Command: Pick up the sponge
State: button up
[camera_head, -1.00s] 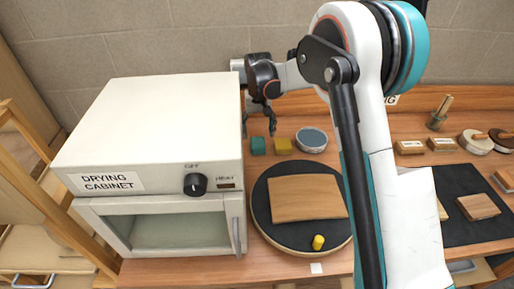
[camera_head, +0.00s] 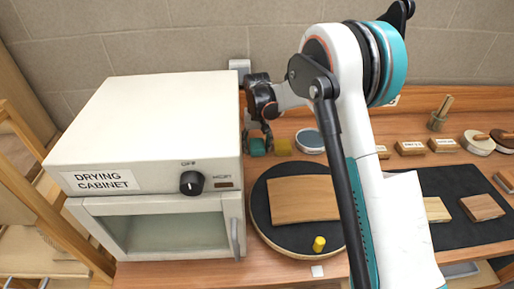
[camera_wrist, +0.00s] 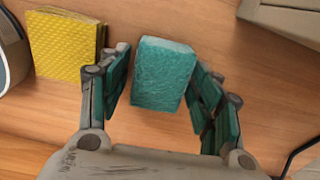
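The teal sponge (camera_wrist: 163,75), a rough-surfaced block, stands on the wooden bench and is also seen in the head view (camera_head: 258,147), partly behind my fingers. My gripper (camera_wrist: 160,78) is open, with one finger on either side of the sponge. A gap shows between the left finger and the sponge; the right finger is very close to it, and I cannot tell whether they touch. A yellow block (camera_wrist: 66,46) with a waffle-like surface stands just left of the gripper in the wrist view, and right of the sponge in the head view (camera_head: 282,147).
The drying cabinet (camera_head: 140,125) stands close on the left in the head view. A round grey-topped dish (camera_head: 309,140) is to the right. In front are a dark turntable (camera_head: 270,222) with a wooden sheet (camera_head: 303,199) and a small yellow cylinder (camera_head: 319,243).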

aim_at(257, 143)
jog(key=c, duration=0.4)
jog(key=shift+o, duration=0.2)
jog(key=shift+r, duration=0.15)
notch_tip(257, 143, up, 20)
jog(key=p, duration=0.4)
